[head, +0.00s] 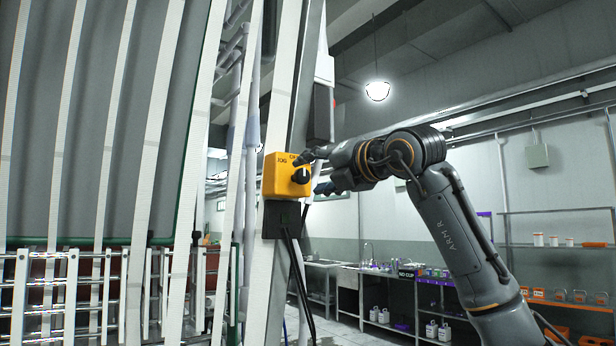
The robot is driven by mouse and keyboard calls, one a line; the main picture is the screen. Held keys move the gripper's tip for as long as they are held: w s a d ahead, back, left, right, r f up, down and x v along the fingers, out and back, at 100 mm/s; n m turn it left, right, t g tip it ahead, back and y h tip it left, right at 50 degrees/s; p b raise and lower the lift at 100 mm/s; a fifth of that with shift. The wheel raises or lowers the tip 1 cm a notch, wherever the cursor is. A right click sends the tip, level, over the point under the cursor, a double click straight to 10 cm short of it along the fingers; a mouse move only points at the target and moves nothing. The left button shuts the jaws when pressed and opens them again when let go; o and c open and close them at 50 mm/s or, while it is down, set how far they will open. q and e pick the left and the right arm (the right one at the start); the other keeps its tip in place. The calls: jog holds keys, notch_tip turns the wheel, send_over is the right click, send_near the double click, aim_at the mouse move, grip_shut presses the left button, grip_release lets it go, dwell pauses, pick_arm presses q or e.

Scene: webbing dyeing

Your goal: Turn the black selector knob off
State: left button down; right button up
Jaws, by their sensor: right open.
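The black selector knob (300,176) sits on the face of a yellow control box (275,178) in the middle of the head view. The box is marked "JOG" and has partly covered lettering at its top. My right gripper (311,172) comes in from the right, at the knob's right side. Its fingers are open, one above and one below the knob's height. I cannot tell whether a finger touches the knob. The knob's exact pointer direction is hard to read at this size. My left gripper is not in view.
A dark box (281,219) with hanging black cables is under the yellow box. White webbing strips (152,120) and a rack of rails fill the left. Benches and shelves (560,243) with bottles stand far back at the right.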

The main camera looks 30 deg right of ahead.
jog(key=s+d, duration=0.1)
jog(key=s, duration=0.8)
jog(key=shift+s+d, duration=0.25)
